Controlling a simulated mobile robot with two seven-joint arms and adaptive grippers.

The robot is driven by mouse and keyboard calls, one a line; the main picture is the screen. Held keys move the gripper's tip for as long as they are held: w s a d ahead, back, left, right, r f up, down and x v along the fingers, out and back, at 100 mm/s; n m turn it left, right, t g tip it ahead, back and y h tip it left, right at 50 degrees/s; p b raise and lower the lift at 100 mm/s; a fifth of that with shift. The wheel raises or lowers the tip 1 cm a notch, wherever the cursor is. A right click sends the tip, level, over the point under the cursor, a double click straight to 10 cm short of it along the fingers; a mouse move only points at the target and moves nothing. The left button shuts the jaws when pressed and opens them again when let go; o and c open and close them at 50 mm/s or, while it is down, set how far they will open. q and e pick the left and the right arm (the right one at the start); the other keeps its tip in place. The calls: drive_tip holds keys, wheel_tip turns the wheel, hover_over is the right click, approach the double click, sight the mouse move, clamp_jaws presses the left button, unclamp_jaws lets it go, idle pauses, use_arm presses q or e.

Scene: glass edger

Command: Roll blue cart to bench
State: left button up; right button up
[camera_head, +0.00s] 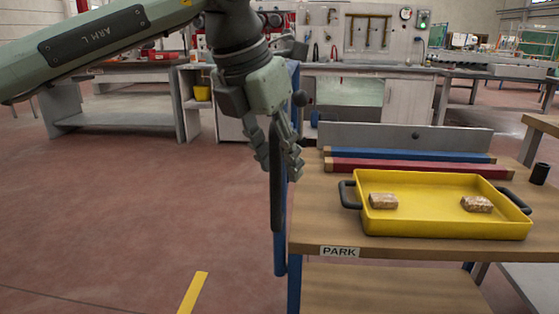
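The blue-framed cart (294,294) stands at the right, with a wooden top, a lower wooden shelf and a label reading PARK on its front edge. An upright bar handle (278,205), dark along its upper part and blue below, stands at the cart's left side. My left gripper (279,160) points down over this handle, with a finger on each side, and looks closed around it. Which bench the task means cannot be told; a grey workbench (120,79) stands at the back left. My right gripper is not in view.
A yellow tray (445,226) with two brown blocks lies on the cart top, before red (415,168) and blue (410,155) bars. A dark cup (540,174) stands at right. Another table (543,123) is close at the right. The left floor is clear, with a yellow stripe (193,292).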

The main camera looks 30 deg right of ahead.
use_arm(q)
drive_tip(key=v, duration=1.1)
drive_tip(key=shift+r, duration=0.2)
drive_tip(key=shift+s+a, duration=0.1)
drive_tip(key=shift+s, duration=0.05)
